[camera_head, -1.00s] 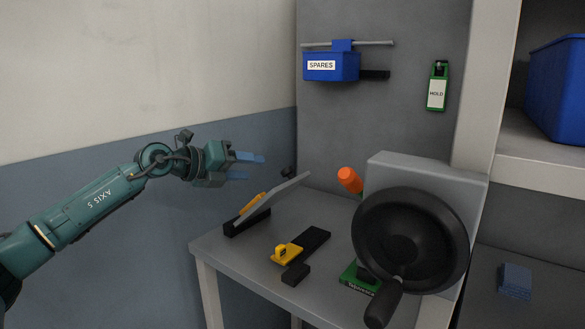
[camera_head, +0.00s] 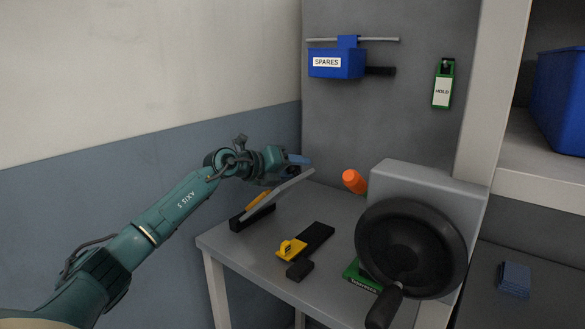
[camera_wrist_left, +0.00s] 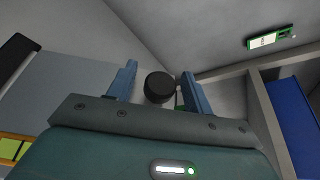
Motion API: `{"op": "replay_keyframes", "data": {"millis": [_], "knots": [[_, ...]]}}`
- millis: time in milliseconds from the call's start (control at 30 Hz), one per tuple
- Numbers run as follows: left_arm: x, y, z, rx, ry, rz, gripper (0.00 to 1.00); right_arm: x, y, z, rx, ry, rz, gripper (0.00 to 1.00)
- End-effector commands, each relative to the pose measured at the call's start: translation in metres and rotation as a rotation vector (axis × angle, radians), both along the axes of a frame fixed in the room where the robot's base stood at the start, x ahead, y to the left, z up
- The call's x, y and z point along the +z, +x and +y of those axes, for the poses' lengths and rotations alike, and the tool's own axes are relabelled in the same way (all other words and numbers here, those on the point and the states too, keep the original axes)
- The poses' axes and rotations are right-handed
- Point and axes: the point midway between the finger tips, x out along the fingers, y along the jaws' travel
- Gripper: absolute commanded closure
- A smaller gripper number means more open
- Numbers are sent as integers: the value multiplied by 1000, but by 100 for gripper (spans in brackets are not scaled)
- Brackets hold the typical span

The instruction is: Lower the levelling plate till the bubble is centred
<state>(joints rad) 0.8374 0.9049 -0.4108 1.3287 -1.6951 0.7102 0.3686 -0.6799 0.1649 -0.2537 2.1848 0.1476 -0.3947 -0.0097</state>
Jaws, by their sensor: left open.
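The levelling plate (camera_head: 290,184) is a grey plate tilted up toward the right above a black base (camera_head: 240,222) on the bench's left side. A yellow level (camera_head: 259,200) lies on it, and a yellow-green vial (camera_wrist_left: 10,148) shows at the left wrist view's edge; I cannot make out the bubble. My left gripper (camera_head: 300,160) is open just above the plate's raised end. In the left wrist view, a round black knob (camera_wrist_left: 160,88) shows between the open fingers (camera_wrist_left: 158,70); whether they touch it I cannot tell. The knob is hidden in the head view. My right gripper is not visible.
A large black handwheel (camera_head: 410,250) on a grey housing (camera_head: 430,180) stands at the right. A yellow-and-black piece (camera_head: 305,240) lies mid-bench. An orange handle (camera_head: 354,181) stands behind. A blue SPARES box (camera_head: 337,68) and green HOLD tag (camera_head: 443,85) hang on the wall.

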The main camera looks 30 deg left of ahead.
Motion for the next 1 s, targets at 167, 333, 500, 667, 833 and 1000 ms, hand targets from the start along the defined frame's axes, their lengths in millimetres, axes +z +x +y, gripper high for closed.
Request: {"op": "replay_keyframes", "data": {"millis": [167,333,500,667,833,1000], "knots": [[0,0,0,0,0,0,58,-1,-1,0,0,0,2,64],[0,0,0,0,-1,0,72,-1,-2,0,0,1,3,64],[0,0,0,0,-1,0,86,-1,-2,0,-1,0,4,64],[0,0,0,0,-1,0,99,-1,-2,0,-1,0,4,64],[0,0,0,0,-1,0,100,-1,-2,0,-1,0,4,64],[-1,-1,0,1,11,0,100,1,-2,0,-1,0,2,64]]}}
